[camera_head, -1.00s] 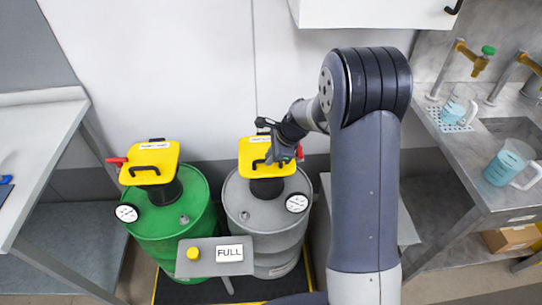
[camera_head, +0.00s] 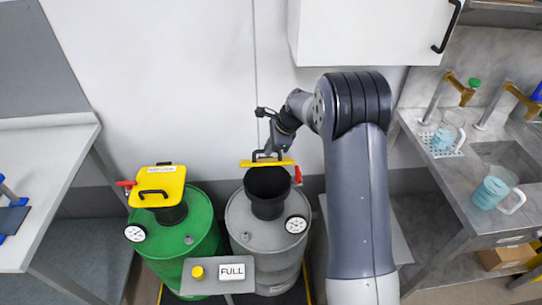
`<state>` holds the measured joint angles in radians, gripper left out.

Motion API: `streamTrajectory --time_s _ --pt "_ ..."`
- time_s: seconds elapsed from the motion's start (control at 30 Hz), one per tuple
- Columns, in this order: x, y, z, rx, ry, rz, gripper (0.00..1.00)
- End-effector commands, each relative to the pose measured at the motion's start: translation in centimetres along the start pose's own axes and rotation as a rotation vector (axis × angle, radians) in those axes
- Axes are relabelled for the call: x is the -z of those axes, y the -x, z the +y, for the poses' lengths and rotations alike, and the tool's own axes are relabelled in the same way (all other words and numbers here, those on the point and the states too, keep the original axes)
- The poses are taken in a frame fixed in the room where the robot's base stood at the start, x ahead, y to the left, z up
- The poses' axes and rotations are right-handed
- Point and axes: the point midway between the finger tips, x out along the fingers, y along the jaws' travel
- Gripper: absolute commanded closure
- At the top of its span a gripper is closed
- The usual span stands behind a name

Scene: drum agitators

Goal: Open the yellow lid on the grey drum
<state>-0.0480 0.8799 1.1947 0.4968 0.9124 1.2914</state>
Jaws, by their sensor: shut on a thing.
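The grey drum (camera_head: 248,225) stands in the middle with a black neck (camera_head: 267,197) on its top. Its yellow lid (camera_head: 266,162) is tilted up and seen nearly edge-on at the back of the neck, so the dark round opening shows. My gripper (camera_head: 268,152) is at the lid's black handle, behind and above the neck, and is shut on it. The fingertips are small and partly hidden by the handle and lid. A red lever (camera_head: 298,175) shows at the lid's right side.
A green drum (camera_head: 190,245) with a shut yellow lid (camera_head: 159,186) stands to the left. A panel with a "FULL" sign (camera_head: 231,271) and yellow button (camera_head: 197,272) is in front. A white cabinet (camera_head: 365,33) hangs above; a sink bench (camera_head: 440,180) with jugs is right.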

Motion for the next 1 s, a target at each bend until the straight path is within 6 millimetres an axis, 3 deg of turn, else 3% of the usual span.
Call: streamTrajectory --time_s 0.5,1.0 --pt "0.0 0.5 -5.2 -0.006 -0.009 0.006 1.0" --pt "0.2 0.3 -6.0 -0.012 -0.009 0.007 1.0"
